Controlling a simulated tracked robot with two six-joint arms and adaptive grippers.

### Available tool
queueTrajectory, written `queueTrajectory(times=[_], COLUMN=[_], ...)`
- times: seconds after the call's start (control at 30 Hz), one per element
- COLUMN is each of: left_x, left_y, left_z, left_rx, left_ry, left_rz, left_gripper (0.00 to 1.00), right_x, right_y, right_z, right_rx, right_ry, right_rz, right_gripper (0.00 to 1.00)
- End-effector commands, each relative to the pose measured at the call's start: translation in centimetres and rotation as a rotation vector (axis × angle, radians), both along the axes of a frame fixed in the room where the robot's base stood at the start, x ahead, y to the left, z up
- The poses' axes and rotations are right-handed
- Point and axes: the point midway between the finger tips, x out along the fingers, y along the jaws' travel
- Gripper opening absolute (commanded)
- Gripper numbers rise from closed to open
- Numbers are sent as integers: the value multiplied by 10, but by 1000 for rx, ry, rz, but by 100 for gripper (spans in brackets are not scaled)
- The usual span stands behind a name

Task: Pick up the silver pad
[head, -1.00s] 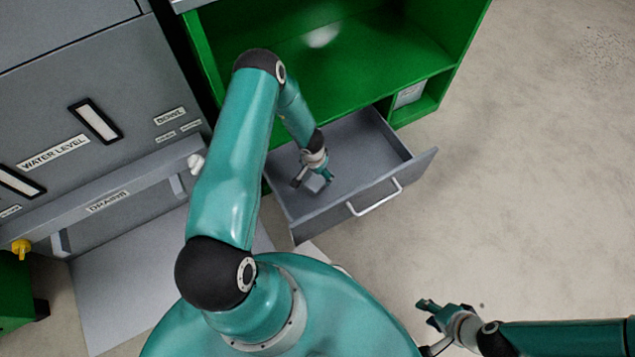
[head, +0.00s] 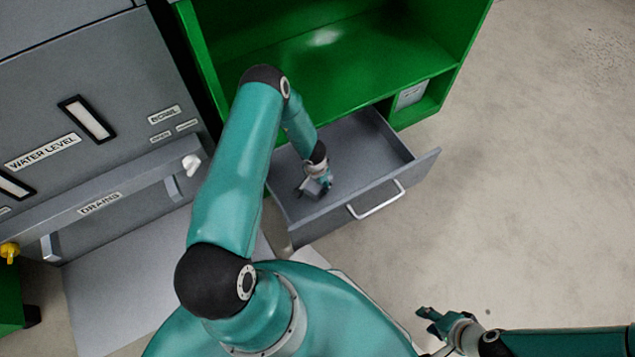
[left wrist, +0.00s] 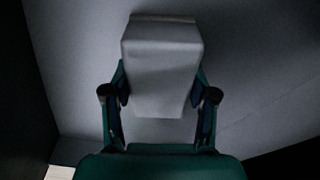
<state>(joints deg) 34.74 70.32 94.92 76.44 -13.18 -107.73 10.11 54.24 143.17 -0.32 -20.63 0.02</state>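The silver pad (head: 313,187) is a small light grey block inside the open grey drawer (head: 368,148), toward its front left part. In the left wrist view the pad (left wrist: 160,65) fills the space between both fingers. My left gripper (head: 315,189) reaches down into the drawer, and its fingers (left wrist: 161,90) press against the two sides of the pad. I cannot tell whether the pad touches the drawer floor. My right gripper (head: 430,319) is open and empty above the floor at the lower right, away from the drawer.
The drawer has raised walls and a silver handle (head: 376,200) at its front. A green cabinet (head: 340,65) stands behind it. A grey panel (head: 95,95) with labels and a white knob (head: 191,164) stands at the left. The floor (head: 540,180) at the right is clear.

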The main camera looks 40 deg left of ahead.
Motion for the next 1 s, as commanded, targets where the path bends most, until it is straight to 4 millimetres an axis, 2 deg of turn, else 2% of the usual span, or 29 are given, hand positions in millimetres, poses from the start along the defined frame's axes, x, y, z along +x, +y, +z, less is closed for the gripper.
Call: queueTrajectory(times=[0.03,0.2,0.23,0.47,0.67,0.83,1.0], left_x=[0,0,0,0,0,1,1], left_y=[0,0,0,0,1,1,1], left_z=[0,0,0,2,14,37,77], left_rx=[0,0,0,0,1,1,1], left_ry=[0,0,0,0,-2,-2,-3], left_rz=[0,0,0,1,1,-1,0], left_gripper=[42,14,13,13,13,13,13], right_x=[0,0,0,0,0,0,0], right_y=[0,0,0,0,0,0,0], right_z=[0,0,0,1,7,20,42], right_rx=[0,0,0,0,0,0,0], right_ry=[0,0,0,0,0,0,0], right_rz=[0,0,0,0,0,0,0], right_gripper=[39,39,39,39,39,39,39])
